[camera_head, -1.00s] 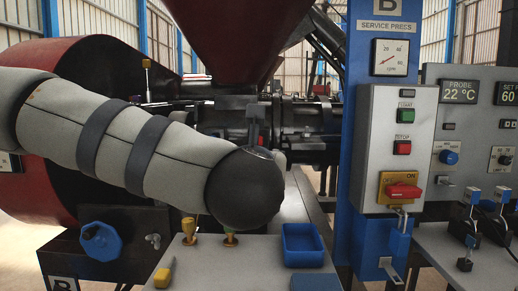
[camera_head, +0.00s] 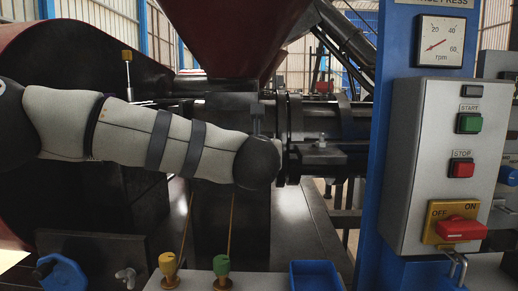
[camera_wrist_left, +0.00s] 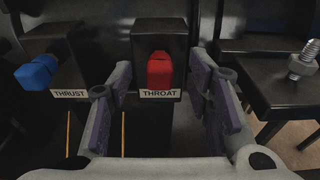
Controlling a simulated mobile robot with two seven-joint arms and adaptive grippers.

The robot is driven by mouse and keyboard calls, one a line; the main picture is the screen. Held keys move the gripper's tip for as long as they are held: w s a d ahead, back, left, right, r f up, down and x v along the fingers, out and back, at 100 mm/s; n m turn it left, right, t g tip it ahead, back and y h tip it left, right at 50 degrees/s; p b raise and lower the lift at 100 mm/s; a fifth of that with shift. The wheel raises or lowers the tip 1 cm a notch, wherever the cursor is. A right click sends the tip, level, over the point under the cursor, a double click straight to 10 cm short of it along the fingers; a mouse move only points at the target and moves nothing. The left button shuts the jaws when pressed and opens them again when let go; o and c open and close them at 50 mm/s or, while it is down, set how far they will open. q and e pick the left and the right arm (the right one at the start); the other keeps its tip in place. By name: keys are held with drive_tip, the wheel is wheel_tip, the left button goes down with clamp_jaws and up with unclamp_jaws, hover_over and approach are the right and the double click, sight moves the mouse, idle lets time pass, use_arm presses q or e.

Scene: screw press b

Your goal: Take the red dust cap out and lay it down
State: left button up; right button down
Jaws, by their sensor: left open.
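The red dust cap (camera_wrist_left: 160,70) sits in the front of a dark block labelled THROAT (camera_wrist_left: 160,94) in the left wrist view. My left gripper (camera_wrist_left: 166,95) is open, with one finger on each side of the THROAT block. The cap lies between the fingers in the picture; I see no contact with it. In the head view my left arm reaches in from the left, and its rounded dark wrist end hides the gripper and the cap. My right gripper is not in view.
A blue cap (camera_wrist_left: 38,72) sits on the THRUST block, left of the throat. A bolt with a nut (camera_wrist_left: 302,62) stands at right. An empty-looking blue tray (camera_head: 316,275), yellow (camera_head: 169,268) and green (camera_head: 222,268) fittings are below. The control box (camera_head: 445,165) is at right.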

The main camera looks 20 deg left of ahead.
use_arm(q)
drive_tip(key=shift+w+a+f, duration=0.1)
drive_tip(key=shift+w+a, duration=0.1)
drive_tip(key=shift+w, duration=0.5)
clamp_jaws()
drive_tip(key=shift+f+p+v, duration=0.1)
drive_tip(key=shift+p+v, duration=0.15)
drive_tip(key=shift+v, duration=0.5)
drive_tip(key=shift+f+p+v, duration=0.15)
drive_tip(key=shift+p+v, duration=0.05)
drive_tip(key=shift+v, duration=0.55)
drive_tip(key=shift+s, duration=0.1)
drive_tip(key=shift+s+d, duration=0.2)
drive_tip(key=shift+s, duration=0.4)
